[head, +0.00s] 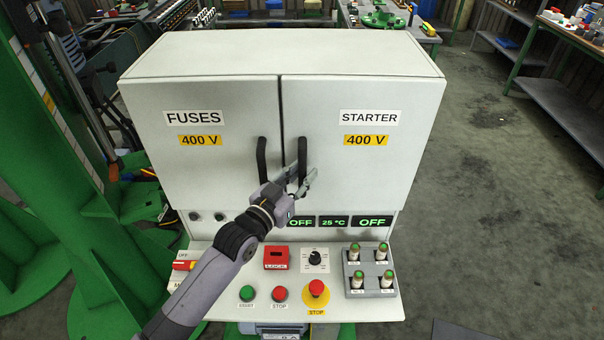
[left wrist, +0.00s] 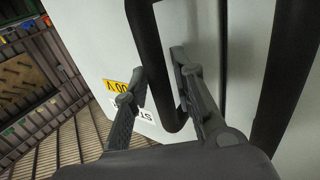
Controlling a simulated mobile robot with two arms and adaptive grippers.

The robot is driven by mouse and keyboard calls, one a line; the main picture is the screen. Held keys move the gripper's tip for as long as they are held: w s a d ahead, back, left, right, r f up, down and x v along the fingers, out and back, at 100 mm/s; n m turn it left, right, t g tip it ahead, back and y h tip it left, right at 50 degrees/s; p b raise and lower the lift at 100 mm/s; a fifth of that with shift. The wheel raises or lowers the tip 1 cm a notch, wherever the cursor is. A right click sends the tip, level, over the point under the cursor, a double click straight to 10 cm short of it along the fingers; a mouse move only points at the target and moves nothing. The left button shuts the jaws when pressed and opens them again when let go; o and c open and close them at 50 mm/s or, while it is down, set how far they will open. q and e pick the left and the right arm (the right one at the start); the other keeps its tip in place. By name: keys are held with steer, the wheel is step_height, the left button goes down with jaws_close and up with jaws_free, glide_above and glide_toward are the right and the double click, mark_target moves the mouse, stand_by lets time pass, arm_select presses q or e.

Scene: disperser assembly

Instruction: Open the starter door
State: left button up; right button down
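The white cabinet's starter door (head: 365,150) is on the right in the head view, flat and closed, with a STARTER label and a yellow 400 V label. Its black bar handle (head: 302,152) stands upright near the seam between the doors. My left gripper (head: 303,178) is at the lower part of this handle. In the left wrist view the handle (left wrist: 153,60) passes between the two fingers of the left gripper (left wrist: 162,82), which sit close on either side of it, closed in on the bar. My right gripper is not in view.
The fuses door (head: 200,150) with its own black handle (head: 262,160) is closed on the left. Below is a sloped control panel (head: 225,290) with buttons, a knob and a red-and-yellow stop button (head: 317,292). The floor (head: 480,180) right of the cabinet is clear.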

arm_select(q)
jaws_close()
stand_by(0.6)
